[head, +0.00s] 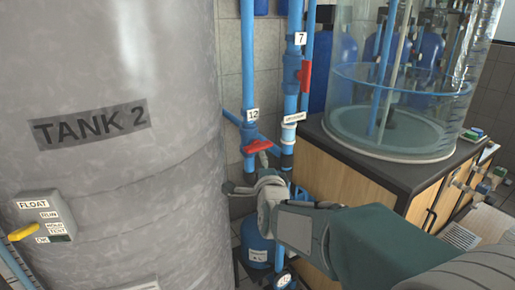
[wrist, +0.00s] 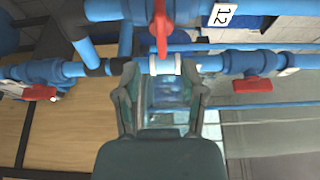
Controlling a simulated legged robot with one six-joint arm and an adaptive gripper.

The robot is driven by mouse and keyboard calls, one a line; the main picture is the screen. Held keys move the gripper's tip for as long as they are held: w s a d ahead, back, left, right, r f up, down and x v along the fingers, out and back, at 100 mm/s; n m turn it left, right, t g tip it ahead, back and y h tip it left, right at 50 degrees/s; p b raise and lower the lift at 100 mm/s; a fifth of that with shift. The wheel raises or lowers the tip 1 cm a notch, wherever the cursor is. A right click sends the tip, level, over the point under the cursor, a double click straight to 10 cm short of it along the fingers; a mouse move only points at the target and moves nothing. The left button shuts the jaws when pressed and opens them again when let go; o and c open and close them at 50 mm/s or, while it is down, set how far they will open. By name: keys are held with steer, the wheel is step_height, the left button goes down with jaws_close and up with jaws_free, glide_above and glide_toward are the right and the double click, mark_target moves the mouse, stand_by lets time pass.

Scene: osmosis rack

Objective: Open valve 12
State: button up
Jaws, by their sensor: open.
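Valve 12 has a red lever handle (head: 257,147) on a blue pipe, just below the white "12" label (head: 252,114). In the head view the handle lies roughly crosswise to the upright pipe. My gripper (head: 248,187) is below the handle and apart from it, near the pipes. In the wrist view my gripper (wrist: 163,85) is open, with its two fingers spread and no object held between them. A red handle (wrist: 160,28) shows just beyond the fingertips, near the "12" label (wrist: 225,15); it appears to be the same valve.
The large grey tank 2 (head: 110,180) stands close on the left. A wooden cabinet (head: 350,180) with a clear cylinder (head: 400,110) is on the right. Valve 7's red handle (head: 305,76) is higher up. Other red handles (wrist: 253,85) (wrist: 40,93) flank my fingers.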

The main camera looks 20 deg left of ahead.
mark_target(259, 150)
steer(key=x, duration=0.9)
steer(key=shift+w+d, duration=0.1)
steer(key=shift+w, duration=0.15)
jaws_close()
